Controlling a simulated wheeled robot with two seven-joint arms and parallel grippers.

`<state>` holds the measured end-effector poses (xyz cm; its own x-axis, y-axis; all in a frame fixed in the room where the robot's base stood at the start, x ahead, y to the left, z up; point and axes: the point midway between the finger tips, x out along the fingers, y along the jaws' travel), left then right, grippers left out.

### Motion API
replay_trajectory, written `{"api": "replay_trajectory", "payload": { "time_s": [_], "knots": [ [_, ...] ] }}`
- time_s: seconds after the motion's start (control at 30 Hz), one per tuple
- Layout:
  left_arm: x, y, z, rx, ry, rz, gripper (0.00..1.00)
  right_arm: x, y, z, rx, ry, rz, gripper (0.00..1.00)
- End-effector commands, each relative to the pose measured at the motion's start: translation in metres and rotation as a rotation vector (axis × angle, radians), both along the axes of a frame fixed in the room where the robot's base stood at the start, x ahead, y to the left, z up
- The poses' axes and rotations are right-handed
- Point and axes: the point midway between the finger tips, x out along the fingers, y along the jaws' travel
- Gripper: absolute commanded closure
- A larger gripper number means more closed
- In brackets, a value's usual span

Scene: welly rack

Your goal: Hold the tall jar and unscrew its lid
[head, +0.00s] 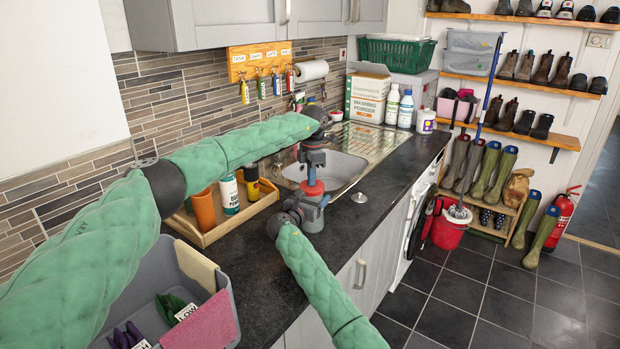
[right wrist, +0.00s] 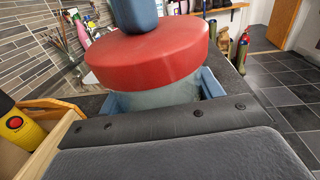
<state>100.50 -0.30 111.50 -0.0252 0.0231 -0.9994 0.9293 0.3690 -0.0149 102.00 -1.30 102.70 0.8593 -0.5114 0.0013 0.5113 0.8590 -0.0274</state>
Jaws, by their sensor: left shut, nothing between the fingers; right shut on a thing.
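The tall jar stands on the dark worktop in front of the sink, its red lid (head: 312,188) on top. In the right wrist view the lid (right wrist: 150,55) sits above the jar's pale, clear body (right wrist: 165,96). My right gripper (head: 314,205) is shut around the jar just below the lid; its blue fingers (right wrist: 165,93) lie on either side. My left gripper (head: 312,174) points straight down over the lid, shut and empty. Its blue fingertips (right wrist: 135,15) are at the lid's top; I cannot tell whether they touch.
A wooden tray (head: 214,234) with bottles stands left of the jar. A metal sink (head: 345,168) lies behind it, and a small round metal piece (head: 359,197) lies to the right. A grey caddy (head: 180,275) is at the front left.

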Motion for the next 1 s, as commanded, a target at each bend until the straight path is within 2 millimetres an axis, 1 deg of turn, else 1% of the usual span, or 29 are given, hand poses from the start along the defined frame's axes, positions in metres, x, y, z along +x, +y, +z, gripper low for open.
{"api": "replay_trajectory", "payload": {
  "time_s": [0.03, 0.3, 0.37, 1.0],
  "knots": [
    [-0.0041, -0.0077, -0.0105, 0.000, 0.010, 0.054, 1.00, -0.0002, 0.0074, 0.0064, -0.002, -0.009, 0.010, 0.98],
    [-0.0016, -0.0133, -0.0101, 0.005, 0.011, 0.445, 1.00, -0.0017, 0.0124, 0.0057, -0.002, -0.009, 0.016, 0.98],
    [-0.0007, -0.0135, -0.0101, 0.006, 0.011, 0.516, 1.00, -0.0020, 0.0131, 0.0056, -0.001, -0.008, 0.017, 0.98],
    [-0.0009, -0.0140, -0.0096, 0.004, 0.010, 0.500, 1.00, -0.0026, 0.0151, 0.0047, 0.001, -0.008, 0.020, 0.99]
  ]
}}
